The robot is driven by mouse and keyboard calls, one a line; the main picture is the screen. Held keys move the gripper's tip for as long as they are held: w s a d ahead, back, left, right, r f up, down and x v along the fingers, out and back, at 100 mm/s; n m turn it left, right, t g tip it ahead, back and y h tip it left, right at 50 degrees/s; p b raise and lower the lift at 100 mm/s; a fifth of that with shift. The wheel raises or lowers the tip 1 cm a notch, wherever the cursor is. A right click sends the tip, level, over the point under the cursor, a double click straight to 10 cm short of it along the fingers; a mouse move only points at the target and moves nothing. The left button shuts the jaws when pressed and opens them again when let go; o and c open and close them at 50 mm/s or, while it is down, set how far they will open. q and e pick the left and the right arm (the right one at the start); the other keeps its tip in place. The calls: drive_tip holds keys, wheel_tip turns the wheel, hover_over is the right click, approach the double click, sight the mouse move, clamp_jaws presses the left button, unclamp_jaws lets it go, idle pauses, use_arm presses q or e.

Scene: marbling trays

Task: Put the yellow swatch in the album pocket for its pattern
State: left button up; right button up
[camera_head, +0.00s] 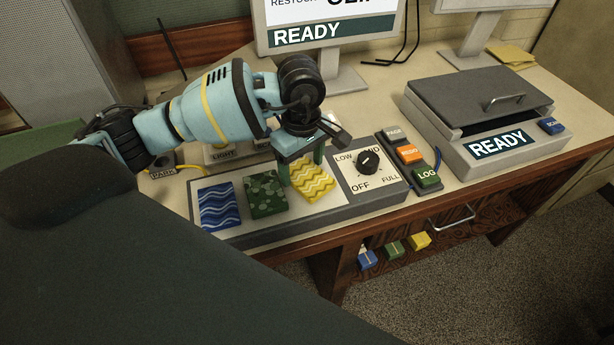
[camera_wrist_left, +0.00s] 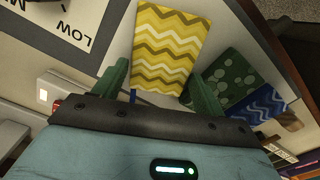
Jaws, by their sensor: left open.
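The yellow swatch (camera_head: 312,181), with white zigzag lines, lies on the light top of a grey-edged panel (camera_head: 276,230), right of a green dotted swatch (camera_head: 266,195) and a blue wavy swatch (camera_head: 219,206). My left gripper (camera_head: 301,163) is open, fingers down, at the yellow swatch's far edge. In the left wrist view, the yellow swatch (camera_wrist_left: 168,45) shows between and beyond the open fingers of my left gripper (camera_wrist_left: 158,72). Whether the fingers touch it I cannot tell. I cannot make out an album pocket. My right gripper is not in view.
A dial (camera_head: 368,161) and a button strip (camera_head: 408,156) stand right of the swatches. A lidded grey box (camera_head: 478,100) marked READY is farther right. A monitor (camera_head: 331,35) stands behind. Small blue, green and yellow blocks (camera_head: 420,241) sit below the table edge.

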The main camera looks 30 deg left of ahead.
sight(302, 171)
use_arm(q)
drive_tip(key=shift+f, duration=0.3)
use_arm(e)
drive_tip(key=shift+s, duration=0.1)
use_arm(q)
drive_tip(key=shift+c, duration=0.4)
drive_tip(key=c, duration=0.6)
drive_tip(key=shift+c, duration=0.2)
drive_tip(key=shift+r, duration=0.1)
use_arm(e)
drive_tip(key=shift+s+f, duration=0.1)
use_arm(q)
drive_tip(key=shift+r, duration=0.6)
wheel_tip(302, 171, up, 2)
drive_tip(key=shift+r, duration=0.2)
drive_tip(key=s+d, duration=0.3)
drive_tip(key=s, duration=0.4)
drive_tip(key=s+d+r+b, duration=0.1)
drive_tip(key=s+d, duration=0.3)
drive_tip(key=s, duration=0.3)
drive_tip(key=shift+s+d, duration=0.15)
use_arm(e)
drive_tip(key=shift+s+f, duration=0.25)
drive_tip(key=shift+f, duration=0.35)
use_arm(q)
drive_tip(key=shift+r, duration=0.15)
